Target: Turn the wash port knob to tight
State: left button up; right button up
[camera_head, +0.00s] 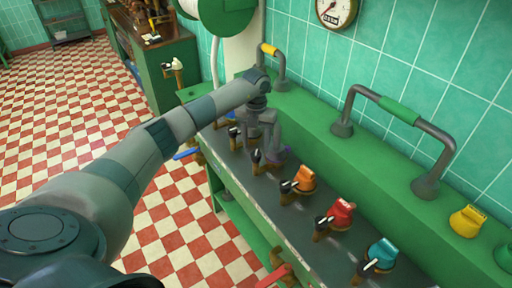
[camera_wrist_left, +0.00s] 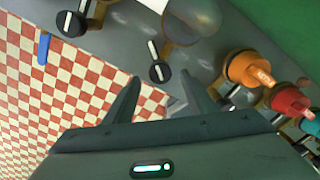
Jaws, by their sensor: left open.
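A row of black knobs with white pointer bars runs along the grey bench top, each in front of a coloured fitting. I cannot read which one is the wash port. A black knob (camera_wrist_left: 160,72) lies beyond and between the fingertips; contact cannot be told. That knob also shows in the head view (camera_head: 256,157). My right gripper is not in view.
Red (camera_head: 341,213) and teal (camera_head: 382,252) fittings stand farther along the bench. Grey pipe rails, one with a green grip (camera_head: 399,110), rise from the green ledge behind. A yellow fitting (camera_head: 467,221) sits on that ledge. The checkered floor at left is mostly clear.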

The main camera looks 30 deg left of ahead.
aim_at(256, 153)
pick_arm(q)
jog(key=shift+f+p, duration=0.4)
jog(key=shift+f, duration=1.45)
jog(key=c, duration=1)
